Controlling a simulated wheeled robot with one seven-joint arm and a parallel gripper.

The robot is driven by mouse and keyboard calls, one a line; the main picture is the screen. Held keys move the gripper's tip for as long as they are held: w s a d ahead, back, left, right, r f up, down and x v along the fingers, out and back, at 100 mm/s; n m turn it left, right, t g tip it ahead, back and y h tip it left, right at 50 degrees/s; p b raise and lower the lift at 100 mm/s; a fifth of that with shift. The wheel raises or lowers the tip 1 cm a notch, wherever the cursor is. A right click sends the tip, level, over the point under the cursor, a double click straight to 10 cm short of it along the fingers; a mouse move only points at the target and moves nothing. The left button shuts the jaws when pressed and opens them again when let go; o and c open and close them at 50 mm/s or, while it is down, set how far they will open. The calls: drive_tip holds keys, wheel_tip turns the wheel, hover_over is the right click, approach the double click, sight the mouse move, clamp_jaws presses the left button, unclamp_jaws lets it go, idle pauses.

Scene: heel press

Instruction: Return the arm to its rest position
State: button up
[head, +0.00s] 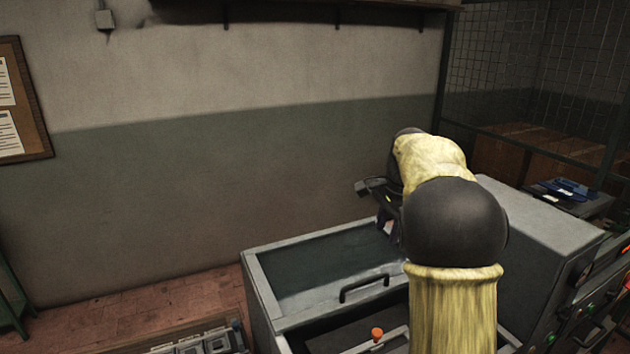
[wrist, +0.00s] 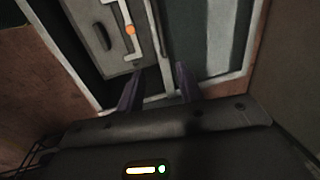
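My gripper (wrist: 160,67) shows in the wrist view with its two dark fingers apart and nothing between them. It is above the grey machine (wrist: 75,45), whose edge shows beyond the fingertips. In the head view my yellow and black arm reaches over the machine (head: 262,300) and hides part of it. The gripper is mostly hidden behind the arm there, and its fingers are not clear.
The machine has a black handle (head: 364,288) and a bar with an orange knob (head: 377,333). A grey control housing (head: 545,225) stands close to the right of my arm. A blue object (head: 568,187) lies behind it.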

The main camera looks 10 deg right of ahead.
drive_tip(key=s+a+f+n+b, duration=0.1)
drive_tip(key=s+a+f+n, duration=0.3)
drive_tip(key=s, duration=0.4)
drive_tip(key=s+a+f+n, duration=0.4)
drive_tip(key=s+f+n, duration=0.2)
drive_tip(key=s+f, duration=0.2)
drive_tip(key=s+a+f+n+b, duration=0.1)
drive_tip(key=s+a+f+n, duration=0.3)
drive_tip(key=s+f, duration=0.3)
drive_tip(key=shift+s+n+h+b, duration=0.3)
drive_tip(key=shift+s+n, duration=0.1)
